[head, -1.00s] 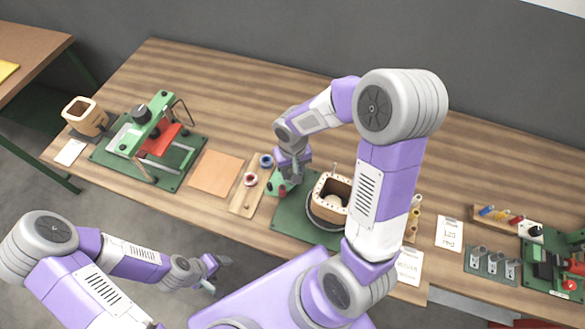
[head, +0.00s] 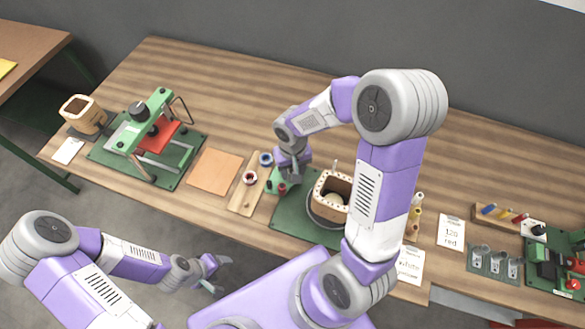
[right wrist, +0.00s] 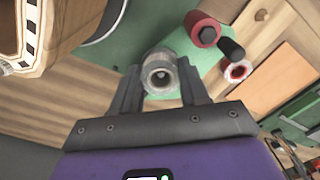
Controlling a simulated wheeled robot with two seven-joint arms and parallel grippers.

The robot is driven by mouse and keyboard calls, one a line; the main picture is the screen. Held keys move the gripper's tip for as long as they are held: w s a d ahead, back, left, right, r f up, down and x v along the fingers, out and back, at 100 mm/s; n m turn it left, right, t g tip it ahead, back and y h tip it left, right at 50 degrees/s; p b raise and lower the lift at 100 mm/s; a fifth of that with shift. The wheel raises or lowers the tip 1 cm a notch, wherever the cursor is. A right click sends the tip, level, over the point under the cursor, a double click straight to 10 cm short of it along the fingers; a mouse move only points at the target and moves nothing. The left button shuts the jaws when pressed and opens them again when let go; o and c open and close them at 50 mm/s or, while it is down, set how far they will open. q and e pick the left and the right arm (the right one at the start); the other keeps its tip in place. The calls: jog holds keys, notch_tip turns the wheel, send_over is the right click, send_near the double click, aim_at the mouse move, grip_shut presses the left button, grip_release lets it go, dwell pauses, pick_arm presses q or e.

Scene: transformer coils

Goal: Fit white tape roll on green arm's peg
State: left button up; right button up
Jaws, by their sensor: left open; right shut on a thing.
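My right gripper (right wrist: 160,88) is shut on the white tape roll (right wrist: 160,72), which looks pale grey; its open bore faces the right wrist camera. The green arm (right wrist: 212,78) lies just behind the roll in that view. It carries a red roll (right wrist: 203,29) and a black post (right wrist: 231,48). The roll hides whatever is straight behind it, so I cannot tell if it touches a peg. In the head view my right gripper (head: 293,172) is over the green arm's end, hiding the roll. My left gripper (head: 212,270) is open and empty, off the table's front edge.
A wooden board (head: 240,200) holds a red-and-white roll (head: 249,178) and a blue roll (head: 266,159). A wooden coil former (head: 322,189) stands close right of my right gripper. A green press (head: 133,130) is at the left. The table's back middle is clear.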

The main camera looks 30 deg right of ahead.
jog(key=o, duration=1.5)
jog(key=shift+r, duration=0.15)
jog(key=shift+r+p, duration=1.9)
jog(key=shift+r, duration=0.5)
